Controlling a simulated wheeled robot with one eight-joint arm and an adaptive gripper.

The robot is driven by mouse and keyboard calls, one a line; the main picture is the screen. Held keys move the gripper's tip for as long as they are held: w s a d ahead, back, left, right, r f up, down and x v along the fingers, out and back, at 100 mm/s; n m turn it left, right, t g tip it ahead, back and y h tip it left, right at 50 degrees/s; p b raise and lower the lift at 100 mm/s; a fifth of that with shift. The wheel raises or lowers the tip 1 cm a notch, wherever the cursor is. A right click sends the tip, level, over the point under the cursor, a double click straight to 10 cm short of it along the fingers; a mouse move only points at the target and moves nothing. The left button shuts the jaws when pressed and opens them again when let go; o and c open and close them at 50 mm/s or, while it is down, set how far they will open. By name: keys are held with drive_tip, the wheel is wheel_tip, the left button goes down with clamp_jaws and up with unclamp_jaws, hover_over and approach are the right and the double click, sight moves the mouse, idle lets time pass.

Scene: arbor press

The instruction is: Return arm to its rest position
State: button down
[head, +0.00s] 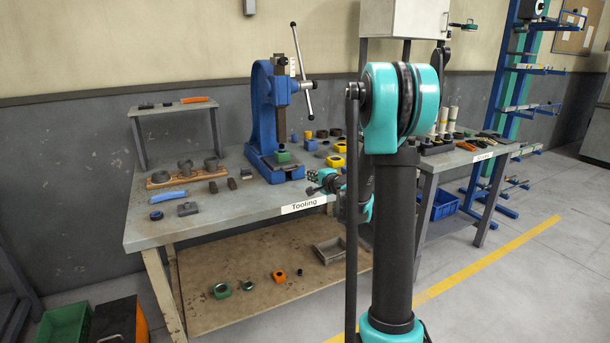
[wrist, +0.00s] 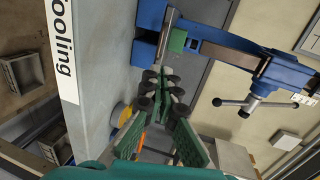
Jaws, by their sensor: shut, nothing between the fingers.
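In the wrist view the gripper (wrist: 163,88) points toward the bench and the press. A green block (head: 283,157) sits on the press base under the ram. My own arm rises in the middle of the head view and hides part of the bench's right end.
The bench top (head: 240,205) carries loose parts, a wooden holder with rings (head: 185,175) and a small raised shelf (head: 172,107). A lower shelf (head: 200,302) holds several small parts and a grey tray (head: 330,250). A second bench labelled Quality stands right. Floor at the right is clear.

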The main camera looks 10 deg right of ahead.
drive_tip(key=s+a+f+n+g, duration=0.2)
drive_tip(key=s+a+n+g, duration=0.15)
drive_tip(key=s, duration=0.65)
drive_tip(key=s+a+f+n+g, duration=0.2)
drive_tip(key=s+f+n, duration=0.15)
drive_tip(key=s, duration=0.55)
drive_tip(key=s+d+f+n+g+h, duration=0.1)
drive_tip(key=s+d+f+n, duration=0.1)
drive_tip(key=s, duration=0.6)
drive_tip(key=s+d+f+n+g+h, duration=0.2)
drive_tip(key=s+f, duration=0.2)
drive_tip(key=s, duration=0.4)
drive_tip(key=s+d+f+n+g+h, duration=0.2)
drive_tip(key=s+d+f+n, duration=0.1)
drive_tip(key=s, duration=0.5)
drive_tip(key=shift+s+f, duration=0.15)
drive_tip(key=shift+f, duration=0.1)
